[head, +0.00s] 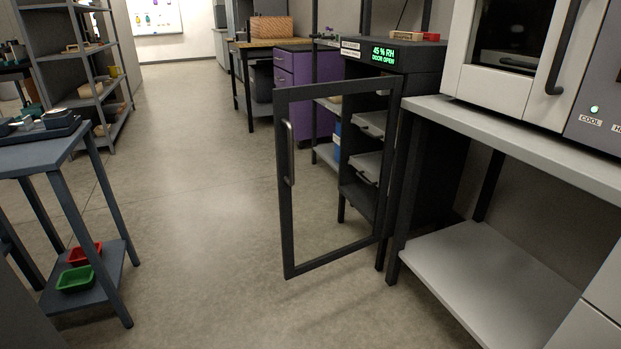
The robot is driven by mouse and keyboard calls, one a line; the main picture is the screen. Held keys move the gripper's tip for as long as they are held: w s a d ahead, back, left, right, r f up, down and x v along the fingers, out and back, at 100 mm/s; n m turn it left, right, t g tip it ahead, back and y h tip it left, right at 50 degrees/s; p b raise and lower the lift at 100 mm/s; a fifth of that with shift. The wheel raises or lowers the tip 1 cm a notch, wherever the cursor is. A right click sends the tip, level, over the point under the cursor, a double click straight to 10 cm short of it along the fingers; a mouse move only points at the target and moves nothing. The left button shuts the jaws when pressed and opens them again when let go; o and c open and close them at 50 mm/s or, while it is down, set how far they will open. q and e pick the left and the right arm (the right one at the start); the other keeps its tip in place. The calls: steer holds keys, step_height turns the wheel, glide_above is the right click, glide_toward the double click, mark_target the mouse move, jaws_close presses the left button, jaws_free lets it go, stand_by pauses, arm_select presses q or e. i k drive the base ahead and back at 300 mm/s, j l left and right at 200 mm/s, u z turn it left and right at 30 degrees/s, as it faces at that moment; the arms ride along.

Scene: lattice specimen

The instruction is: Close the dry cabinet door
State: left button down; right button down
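The dry cabinet (421,60) is a dark cabinet standing right of centre, and its display reads "45 % RH" and "DOOR OPEN". Its door (335,271) is a dark frame with a see-through panel, hinged at the right side of the cabinet front. The door stands swung wide open, out into the aisle. A vertical metal handle (289,153) is on the door's free left edge. Light shelves or trays (366,164) show inside the cabinet, partly through the door. Neither of my grippers is in view.
A grey bench (527,135) carrying an oven-like machine (522,50) stands close on the right. A blue-grey table (40,149) with red and green bins on its lower shelf stands left. Purple drawers (296,68) and a rack (92,50) are farther back. The middle floor is clear.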

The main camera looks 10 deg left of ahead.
mark_target(281, 96)
steer(key=i+z, duration=0.1)
steer(key=i, duration=0.9)
